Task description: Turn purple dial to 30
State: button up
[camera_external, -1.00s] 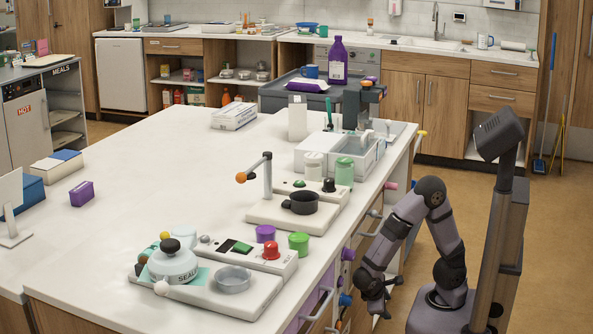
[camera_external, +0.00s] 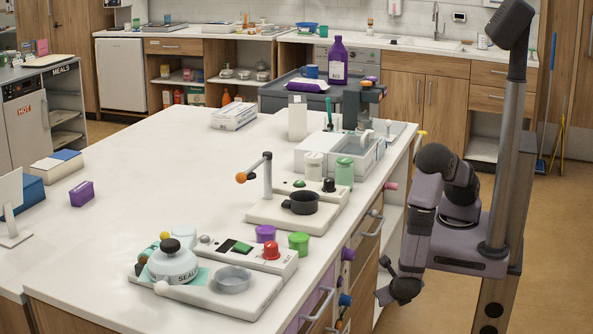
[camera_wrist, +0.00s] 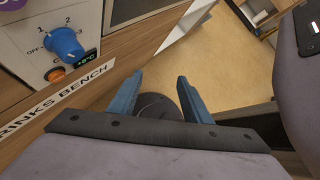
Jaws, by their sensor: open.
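A purple dial (camera_external: 348,254) sits on the front face of the white-topped bench, near its right edge. In the wrist view, only part of a purple round thing (camera_wrist: 12,5) shows at the top left corner; its scale and pointer are not visible. My gripper (camera_external: 384,281) is beside the bench front, to the right of and a little lower than the purple dial, apart from it. In the wrist view my gripper (camera_wrist: 158,85) has its two blue fingers spread with nothing between them, over the floor.
A blue dial (camera_wrist: 62,43) marked OFF, 1, 2, 3 is on the bench front, with an orange button (camera_wrist: 55,74) and a small display (camera_wrist: 86,60) below. A "DRINKS BENCH" label (camera_wrist: 55,105) runs underneath. Bench handles (camera_external: 318,304) stick out. Open floor (camera_external: 425,312) lies right of the bench.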

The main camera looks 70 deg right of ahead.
notch_tip(320, 180, up, 5)
jog(key=n+t+p, duration=0.4)
jog(key=n, duration=0.5)
jog(key=n+t+y+p, duration=0.6)
jog(key=n+t+y, duration=0.4)
jog(key=n, duration=1.7)
send_near(354, 256)
jog(key=w, duration=0.2)
jog(key=shift+s+d+f, duration=0.1)
jog(key=shift+f, duration=0.05)
jog(key=shift+w+p, duration=1.3)
jog(key=shift+w, duration=2.3)
